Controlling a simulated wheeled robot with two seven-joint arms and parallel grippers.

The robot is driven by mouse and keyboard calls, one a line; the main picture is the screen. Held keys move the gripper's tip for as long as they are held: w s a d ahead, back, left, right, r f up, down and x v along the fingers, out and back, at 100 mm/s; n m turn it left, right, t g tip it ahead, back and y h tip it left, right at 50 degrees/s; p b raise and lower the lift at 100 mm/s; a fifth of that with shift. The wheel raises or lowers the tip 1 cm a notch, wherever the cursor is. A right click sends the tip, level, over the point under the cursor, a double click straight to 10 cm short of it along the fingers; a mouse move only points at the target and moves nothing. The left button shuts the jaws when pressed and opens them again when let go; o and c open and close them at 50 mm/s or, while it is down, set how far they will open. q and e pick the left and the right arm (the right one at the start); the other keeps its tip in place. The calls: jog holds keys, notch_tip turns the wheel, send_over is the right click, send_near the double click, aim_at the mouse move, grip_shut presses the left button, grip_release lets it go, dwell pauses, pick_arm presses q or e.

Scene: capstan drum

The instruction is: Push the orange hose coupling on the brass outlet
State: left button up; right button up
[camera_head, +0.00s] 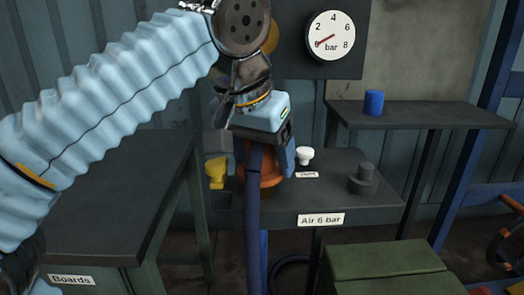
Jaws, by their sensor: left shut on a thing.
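My left gripper (255,158) comes down from the top and is shut on the orange hose coupling (268,176), whose sides show between and below the fingers. A dark blue hose (253,225) hangs in front of the coupling and runs down past the bench edge. I cannot make out the brass outlet for certain; the gripper and coupling hide what is behind them. A brass-coloured round part (271,38) shows partly behind my wrist on the gauge panel. My right gripper is not in view.
A yellow fitting (215,173) stands close left of the gripper. A white knob (305,156) and a grey stub (363,178) stand right on the bench (385,213) labelled "Air 6 bar". The gauge (330,36) points near 0. A blue cylinder (374,102) stands on the back shelf.

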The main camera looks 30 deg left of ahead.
pick_arm(q)
jog(key=shift+f+b, duration=0.3)
jog(key=shift+f, duration=0.25)
jog(key=o, duration=1.2)
jog(key=shift+p+v, duration=2.7)
jog(key=shift+v, duration=4.25)
